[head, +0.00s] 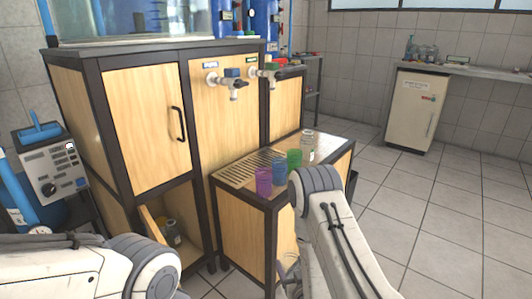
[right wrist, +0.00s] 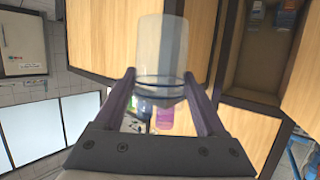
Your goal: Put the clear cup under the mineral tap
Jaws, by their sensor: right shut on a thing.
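In the right wrist view, a clear cup (right wrist: 162,50) stands between the fingers of my right gripper (right wrist: 164,95), which is shut on it. In the head view my right forearm covers most of this gripper and I cannot make out the held cup. A slatted drip grille (head: 243,170) lies on the low counter below. My left gripper is not in view.
On the counter stand a purple cup (head: 263,183), a blue cup (head: 280,168), a green cup (head: 294,160) and a clear jar-like container (head: 308,144) behind them. Most of the grille is free. Open tiled floor (head: 440,200) lies right.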

